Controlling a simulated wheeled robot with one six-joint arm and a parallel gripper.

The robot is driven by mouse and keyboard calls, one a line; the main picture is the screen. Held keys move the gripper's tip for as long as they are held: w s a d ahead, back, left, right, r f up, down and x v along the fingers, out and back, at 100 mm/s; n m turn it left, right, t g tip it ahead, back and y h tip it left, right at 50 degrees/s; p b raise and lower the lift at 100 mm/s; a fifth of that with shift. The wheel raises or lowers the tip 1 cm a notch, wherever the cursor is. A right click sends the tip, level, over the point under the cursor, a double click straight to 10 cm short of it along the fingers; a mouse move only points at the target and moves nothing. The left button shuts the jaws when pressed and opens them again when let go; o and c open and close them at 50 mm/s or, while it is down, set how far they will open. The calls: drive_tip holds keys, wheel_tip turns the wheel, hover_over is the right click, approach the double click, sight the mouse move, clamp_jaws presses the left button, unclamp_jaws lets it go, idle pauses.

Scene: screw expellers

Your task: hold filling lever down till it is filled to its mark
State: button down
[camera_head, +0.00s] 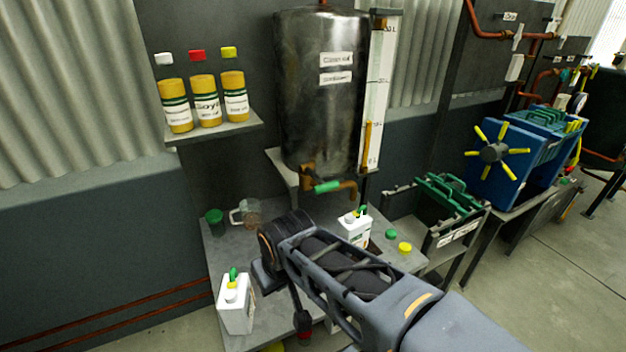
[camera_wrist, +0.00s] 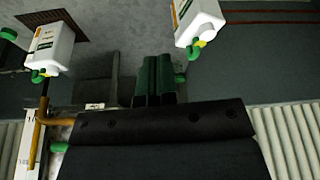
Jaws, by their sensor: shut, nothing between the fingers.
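The lever also shows at lower left in the wrist view (camera_wrist: 58,147), beside the orange spout pipe (camera_wrist: 45,121). A white jug (camera_head: 355,231) stands below the spout; it also shows in the wrist view (camera_wrist: 50,48). Its fill level cannot be made out. My gripper (camera_wrist: 157,80) is shut and empty, apart from the lever and jug. In the head view my arm hides its fingers.
A second white jug (camera_head: 236,304) stands at the bench's front left. Green (camera_head: 391,234) and yellow (camera_head: 405,248) caps lie at right. Bottles (camera_head: 208,101) stand on a shelf. The gauge (camera_head: 380,90) shows an amber column.

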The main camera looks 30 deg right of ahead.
wheel_tip(320, 180, up, 23)
drive_tip(key=n, duration=1.6)
hover_over(326, 184)
drive_tip(key=s+a, duration=0.1)
drive_tip(key=s, duration=0.3)
drive_tip(key=shift+s+d+r+g, duration=0.1)
drive_tip(key=shift+s+d+g, duration=0.1)
drive_tip(key=shift+d+g, duration=0.1)
drive_tip(key=b+x, duration=0.1)
drive_tip(key=x, duration=1.3)
drive_tip(key=shift+d, duration=0.15)
drive_tip(key=shift+b, duration=0.35)
